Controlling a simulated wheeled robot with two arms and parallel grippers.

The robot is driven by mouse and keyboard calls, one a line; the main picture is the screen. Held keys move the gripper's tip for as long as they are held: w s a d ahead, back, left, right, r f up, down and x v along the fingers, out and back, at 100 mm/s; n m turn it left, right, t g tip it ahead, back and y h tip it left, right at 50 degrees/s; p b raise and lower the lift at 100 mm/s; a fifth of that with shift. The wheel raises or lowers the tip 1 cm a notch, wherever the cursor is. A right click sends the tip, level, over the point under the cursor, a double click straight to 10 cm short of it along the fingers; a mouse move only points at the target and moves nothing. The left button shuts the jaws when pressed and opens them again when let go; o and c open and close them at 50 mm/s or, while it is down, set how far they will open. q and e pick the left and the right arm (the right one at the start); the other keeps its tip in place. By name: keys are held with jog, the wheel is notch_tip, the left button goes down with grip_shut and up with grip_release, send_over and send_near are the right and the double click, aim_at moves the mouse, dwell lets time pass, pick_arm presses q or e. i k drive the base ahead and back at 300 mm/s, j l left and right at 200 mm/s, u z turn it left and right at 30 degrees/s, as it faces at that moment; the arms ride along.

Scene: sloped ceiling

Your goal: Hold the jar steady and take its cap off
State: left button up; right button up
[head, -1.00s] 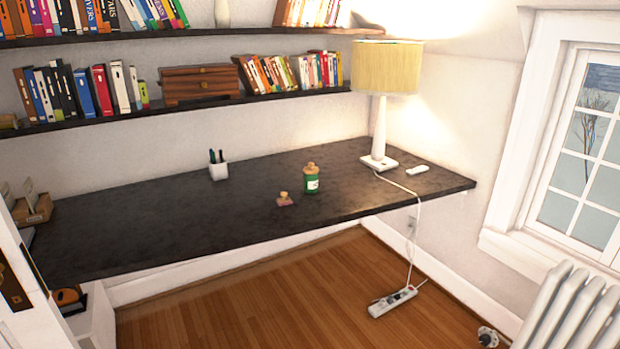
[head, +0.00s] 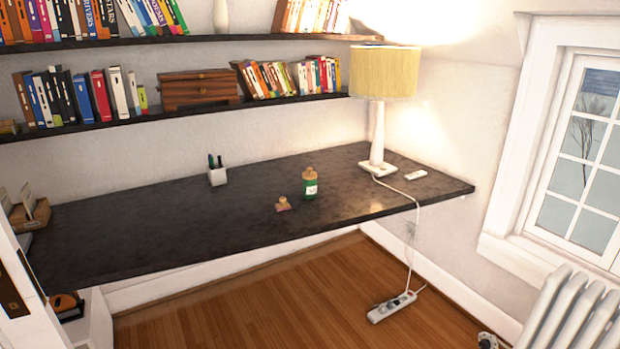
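A green jar (head: 310,188) with a pale label stands upright on the dark desk, right of the desk's middle. Its tan cap (head: 309,171) sits on top of it. A small pinkish object with a tan top (head: 283,204) stands just left of the jar, apart from it; it is too small to tell what it is. Neither of my grippers shows in the head view.
The dark desk (head: 130,228) is mostly clear around the jar. A white lamp (head: 377,130) and a small white device (head: 415,175) are to the right. A white pen cup (head: 217,176) stands behind left. A power strip (head: 391,307) lies on the floor; a radiator (head: 570,312) is at right.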

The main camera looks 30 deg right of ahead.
aim_at(309, 173)
jog(key=i+l, duration=0.2)
jog(key=l, duration=0.2)
jog(key=i+l, duration=0.25)
jog(key=l, duration=0.15)
jog(key=i+l, duration=0.2)
jog(key=l, duration=0.2)
jog(key=i+l, duration=0.25)
jog(key=l, duration=0.15)
